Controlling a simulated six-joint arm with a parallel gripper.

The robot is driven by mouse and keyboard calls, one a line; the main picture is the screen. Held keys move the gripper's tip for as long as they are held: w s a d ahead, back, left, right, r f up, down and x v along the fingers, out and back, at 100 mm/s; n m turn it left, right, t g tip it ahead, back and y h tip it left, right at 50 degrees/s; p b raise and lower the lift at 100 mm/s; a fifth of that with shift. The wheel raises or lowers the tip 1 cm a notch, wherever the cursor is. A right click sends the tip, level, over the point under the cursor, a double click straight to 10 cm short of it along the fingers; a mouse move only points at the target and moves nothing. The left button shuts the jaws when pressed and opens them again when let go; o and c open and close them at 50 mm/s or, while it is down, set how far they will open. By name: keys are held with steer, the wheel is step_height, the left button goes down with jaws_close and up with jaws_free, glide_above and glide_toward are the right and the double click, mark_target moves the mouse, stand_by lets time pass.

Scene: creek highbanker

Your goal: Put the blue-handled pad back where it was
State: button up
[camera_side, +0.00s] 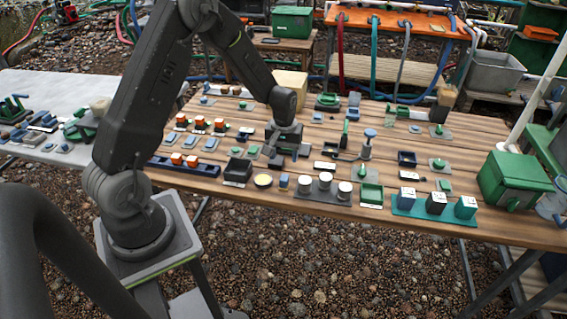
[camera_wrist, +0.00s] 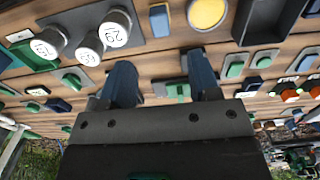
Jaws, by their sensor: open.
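My gripper (camera_side: 284,148) hangs low over the middle of the wooden table, its jaws apart. In the wrist view my gripper (camera_wrist: 161,85) shows two dark blue-grey fingers with nothing held between them. A grey pad with a green handle (camera_wrist: 178,90) lies on the table below the gap, partly hidden by my gripper. Small pads with bluish tops lie on the table, one left of my gripper (camera_side: 210,144) and one at the back (camera_side: 317,117). I cannot tell which is the blue-handled pad of the task, nor its former place.
Orange-topped blocks (camera_side: 200,122) are left. Bare wood is narrow between items.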

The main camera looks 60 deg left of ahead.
steer(key=s+d+r+m+t, duration=0.15)
steer(key=d+r, duration=0.25)
steer(key=r, duration=0.4)
steer(key=s+d+r+m+t, duration=0.1)
steer(key=s+d+r+m, duration=0.2)
steer(key=r, duration=0.6)
steer(key=s+d+r+m+t, duration=0.1)
steer(key=s+d+r, duration=0.3)
steer(key=s, duration=0.4)
steer(key=s+d+r+m+t, duration=0.2)
steer(key=s+d+r+m, duration=0.1)
steer(key=s, duration=0.4)
steer(key=shift+s+d+r, duration=0.4)
steer(key=shift+d+r, duration=0.5)
